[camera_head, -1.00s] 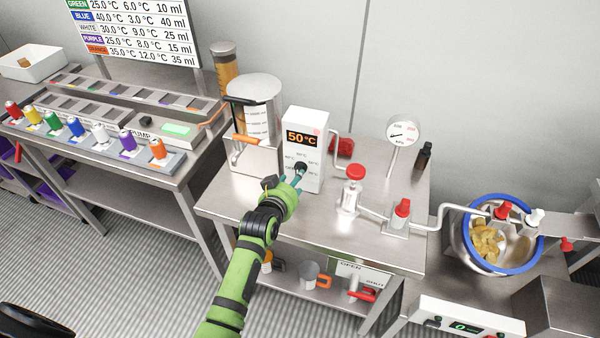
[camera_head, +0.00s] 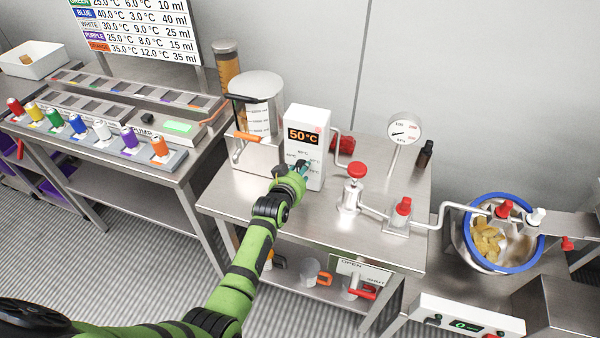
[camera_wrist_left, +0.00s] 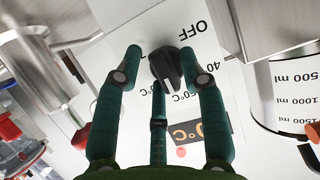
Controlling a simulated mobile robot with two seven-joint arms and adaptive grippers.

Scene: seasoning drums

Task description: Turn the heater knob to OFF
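The white heater box (camera_head: 318,150) stands on the steel table and its orange display reads 50°C. Its black knob (camera_wrist_left: 165,68) shows in the left wrist view, with the label OFF (camera_wrist_left: 192,30) printed near it and temperature marks around it. The knob's ridge points away from OFF, toward the temperature marks. My left gripper (camera_head: 302,167) is at the front of the box and hides most of the knob in the head view. In the left wrist view its teal fingers (camera_wrist_left: 160,62) are spread around the knob, with a gap on the left side. My right gripper is not in view.
A clear measuring tank (camera_head: 258,105) with an orange-handled valve stands left of the heater. A red-topped valve (camera_head: 357,170), pipes and a round gauge (camera_head: 404,130) stand to the right. Mugs sit on the lower shelf.

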